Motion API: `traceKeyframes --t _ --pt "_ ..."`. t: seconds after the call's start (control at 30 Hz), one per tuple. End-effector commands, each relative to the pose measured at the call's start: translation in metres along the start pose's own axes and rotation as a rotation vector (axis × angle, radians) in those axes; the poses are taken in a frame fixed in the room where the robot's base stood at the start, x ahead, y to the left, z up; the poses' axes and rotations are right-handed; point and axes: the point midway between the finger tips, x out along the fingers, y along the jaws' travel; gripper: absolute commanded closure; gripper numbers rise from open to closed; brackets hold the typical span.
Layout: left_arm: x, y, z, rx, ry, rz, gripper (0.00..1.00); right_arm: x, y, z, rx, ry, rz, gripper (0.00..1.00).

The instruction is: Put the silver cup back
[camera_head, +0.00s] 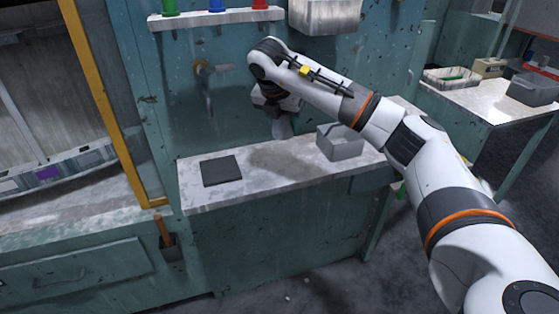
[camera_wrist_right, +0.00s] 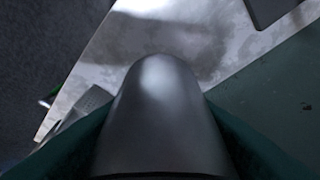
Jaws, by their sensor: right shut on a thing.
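The silver cup (camera_head: 283,128) is in my right gripper (camera_head: 278,107), near the wall at the back of the worn light shelf (camera_head: 255,190). A soft shadow lies on the shelf below. I cannot tell the exact gap between cup and shelf. My left gripper is not in view.
A dark square pad (camera_head: 221,171) lies on the shelf's left part. An open grey box (camera_head: 340,145) stands to the right. A tap (camera_head: 205,70) sticks out of the green wall. A bin (camera_head: 326,15) and an upper ledge (camera_head: 220,17) are above. The shelf's front middle is clear.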

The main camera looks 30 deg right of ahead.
Motion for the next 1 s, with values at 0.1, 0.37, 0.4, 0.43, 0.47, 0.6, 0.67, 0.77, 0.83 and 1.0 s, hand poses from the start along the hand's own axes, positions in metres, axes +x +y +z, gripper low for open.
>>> traceKeyframes --t 0.1,0.37,0.4,0.43,0.47,0.6,0.67,0.77,0.83,1.0 --pt "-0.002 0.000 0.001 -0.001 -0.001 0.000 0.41 0.019 0.002 0.007 0.021 -0.003 0.015 0.79" --pt "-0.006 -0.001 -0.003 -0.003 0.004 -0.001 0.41 0.052 0.001 0.021 0.019 -0.001 0.010 0.79" --pt "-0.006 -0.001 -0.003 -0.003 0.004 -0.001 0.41 0.054 0.001 0.022 0.019 -0.001 0.009 0.79" --pt "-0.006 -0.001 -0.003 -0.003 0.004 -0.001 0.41 0.057 0.001 0.022 0.019 -0.001 0.009 0.79" --pt "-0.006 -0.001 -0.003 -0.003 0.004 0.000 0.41 0.059 0.001 0.024 0.019 -0.002 0.009 0.79" --pt "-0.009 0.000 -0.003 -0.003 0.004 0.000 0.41 0.076 0.001 0.031 0.018 -0.004 0.011 0.79" --pt "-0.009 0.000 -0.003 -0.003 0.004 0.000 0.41 0.084 0.001 0.034 0.018 -0.004 0.010 0.79" --pt "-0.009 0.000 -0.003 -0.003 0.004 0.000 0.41 0.089 0.001 0.036 0.018 -0.002 0.008 0.79" --pt "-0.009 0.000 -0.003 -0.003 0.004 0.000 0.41 0.089 0.001 0.036 0.018 -0.002 0.007 0.79" --pt "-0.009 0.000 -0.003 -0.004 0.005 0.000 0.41 0.089 0.001 0.036 0.018 -0.002 0.008 0.41"
